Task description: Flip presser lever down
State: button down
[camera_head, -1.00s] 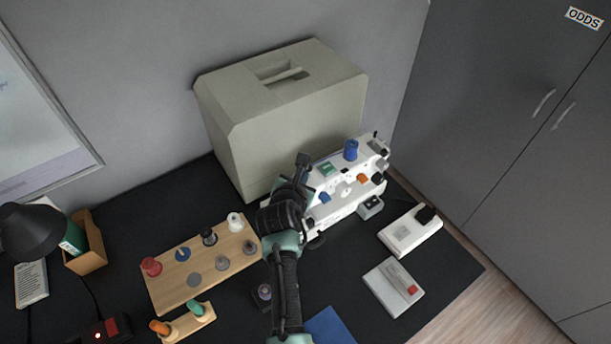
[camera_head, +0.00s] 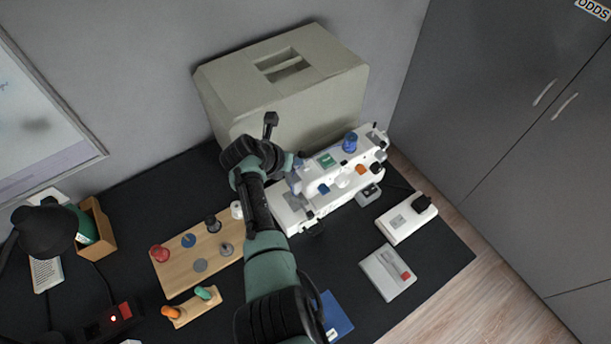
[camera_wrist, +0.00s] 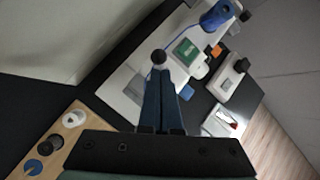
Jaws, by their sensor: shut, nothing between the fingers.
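The white sewing machine (camera_head: 318,203) stands on the black desk. It carries a blue thread spool (camera_head: 350,141), a green panel (camera_head: 327,160) and an orange knob (camera_head: 362,169). My gripper (camera_wrist: 163,82) is over the machine's left end, with its dark fingers shut and empty. In the wrist view a small grey ball-shaped knob (camera_wrist: 158,57) shows just beyond the fingertips; I cannot tell whether they touch it or whether it belongs to the presser lever. In the head view my wrist hides part of the machine's left end, and I cannot pick out the lever there.
A large beige cover (camera_head: 291,95) stands close behind the machine. A wooden board (camera_head: 178,268) with several spools lies to the left. A white pedal-like device (camera_head: 407,222) and a flat white box (camera_head: 388,272) lie to the right. A grey cabinet (camera_head: 500,110) stands beyond.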

jog(key=shift+r, duration=0.15)
jog(key=shift+r+p, duration=0.85)
jog(key=shift+p, duration=0.05)
jog(key=shift+a, duration=0.1)
jog(key=shift+s+a+r+p, duration=0.2)
jog(key=shift+s+a+p, duration=0.15)
jog(key=shift+p, duration=0.15)
jog(key=s+f+p+v, duration=0.1)
jog(key=p+v, duration=0.1)
jog(key=v, duration=0.9)
jog(key=shift+s+a+r, duration=0.25)
jog(key=shift+s+a, duration=0.05)
jog(key=shift+s, duration=0.15)
jog(key=shift+r, duration=0.1)
